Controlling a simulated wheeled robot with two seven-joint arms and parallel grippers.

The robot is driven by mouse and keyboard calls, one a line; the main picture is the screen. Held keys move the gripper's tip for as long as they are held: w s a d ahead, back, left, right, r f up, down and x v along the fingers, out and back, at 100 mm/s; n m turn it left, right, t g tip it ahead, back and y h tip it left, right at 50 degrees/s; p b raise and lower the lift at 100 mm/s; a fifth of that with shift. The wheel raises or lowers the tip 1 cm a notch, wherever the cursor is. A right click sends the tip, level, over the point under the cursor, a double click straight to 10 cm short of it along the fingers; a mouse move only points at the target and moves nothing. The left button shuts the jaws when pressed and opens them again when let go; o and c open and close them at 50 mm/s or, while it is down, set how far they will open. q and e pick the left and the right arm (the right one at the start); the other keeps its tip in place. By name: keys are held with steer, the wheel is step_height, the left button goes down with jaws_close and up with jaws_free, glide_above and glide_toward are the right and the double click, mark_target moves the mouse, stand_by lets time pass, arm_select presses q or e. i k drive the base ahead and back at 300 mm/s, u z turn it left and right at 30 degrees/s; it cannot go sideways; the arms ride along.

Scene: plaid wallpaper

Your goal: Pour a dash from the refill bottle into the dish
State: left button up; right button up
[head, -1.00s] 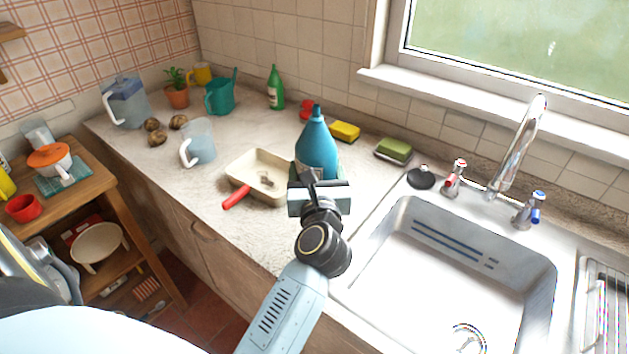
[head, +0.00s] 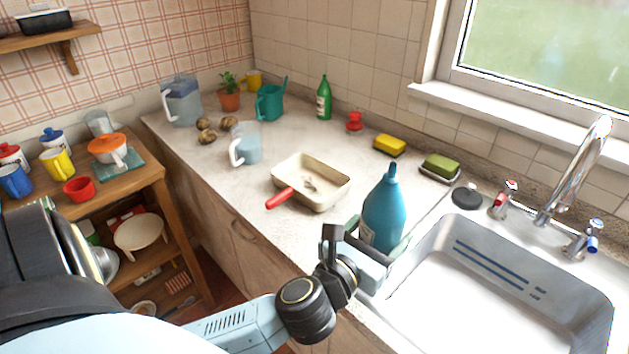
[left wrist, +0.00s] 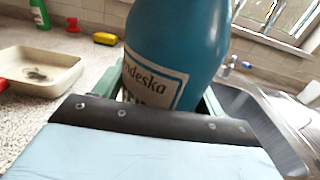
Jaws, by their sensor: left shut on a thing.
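The refill bottle (head: 384,212) is blue with a narrow neck and stands about upright in my left gripper (head: 376,246). The gripper is shut around its lower part. In the left wrist view, the bottle (left wrist: 178,50) shows a pale label, and the left gripper (left wrist: 155,112) hides its base. The dish (head: 325,191) is a cream rectangular pan with a red handle, on the counter left of and beyond the bottle. Small dark marks or bits show inside it. The dish also shows in the left wrist view (left wrist: 62,68), apart from the bottle. My right gripper is not in view.
The sink (head: 480,290) lies right of the bottle. A yellow sponge (head: 390,145), green sponge (head: 441,166), red object (head: 355,121) and green bottle (head: 324,98) stand behind. A clear jug (head: 246,145) stands left of the dish. A wooden shelf unit (head: 150,170) is at left.

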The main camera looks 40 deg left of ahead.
mark_target(313, 183)
steer(key=k, duration=1.15)
steer(key=u, duration=0.8)
steer(key=i, duration=1.3)
steer(key=z, duration=0.8)
